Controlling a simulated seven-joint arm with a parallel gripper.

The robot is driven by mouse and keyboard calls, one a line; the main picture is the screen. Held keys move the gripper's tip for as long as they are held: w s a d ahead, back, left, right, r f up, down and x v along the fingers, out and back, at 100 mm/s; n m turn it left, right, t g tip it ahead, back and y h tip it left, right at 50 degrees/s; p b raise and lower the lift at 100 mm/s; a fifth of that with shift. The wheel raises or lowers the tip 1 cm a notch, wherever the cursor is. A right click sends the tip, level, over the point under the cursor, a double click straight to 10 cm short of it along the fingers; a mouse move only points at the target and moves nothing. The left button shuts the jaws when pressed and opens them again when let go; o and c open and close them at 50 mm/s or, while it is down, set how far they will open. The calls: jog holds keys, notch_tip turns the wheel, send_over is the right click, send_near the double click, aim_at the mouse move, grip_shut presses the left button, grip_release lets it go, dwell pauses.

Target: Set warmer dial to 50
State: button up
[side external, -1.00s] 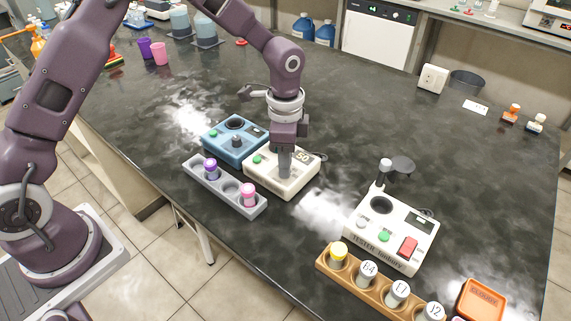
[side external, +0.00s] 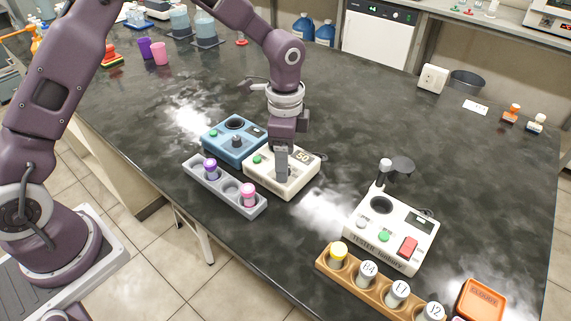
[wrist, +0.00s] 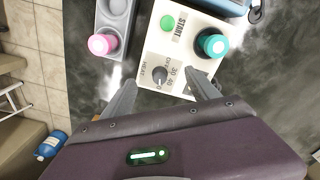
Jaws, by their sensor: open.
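The marks nearest my gripper are partly hidden, and the dial's exact pointing is too small to tell. My gripper (side external: 283,179) is over the warmer, pointing down. Its fingers are apart and empty in the wrist view (wrist: 162,80), with the dial between their tips. Contact with the dial cannot be made out.
A teal-capped vial (wrist: 211,42) sits in the warmer's well. A blue device (side external: 228,146) adjoins the warmer. A grey rack (side external: 222,180) with purple and pink-capped vials stands in front. A white tester (side external: 375,240) and wooden rack (side external: 325,265) are right.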

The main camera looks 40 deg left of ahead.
jog(key=shift+r, duration=2.9)
jog(key=s+a+r+n+t, duration=0.2)
jog(key=s+a+r+n, duration=0.1)
jog(key=s+r, duration=0.4)
jog(key=s+a+r+n+t, duration=0.1)
jog(key=s+a+r+n, duration=0.2)
jog(key=s+r, duration=0.45)
jog(key=s+a+n+t, duration=0.1)
jog(key=s+n, duration=0.5)
jog(key=s, duration=0.6)
jog(key=shift+s+a+t, duration=0.3)
jog(key=shift+t, duration=0.5)
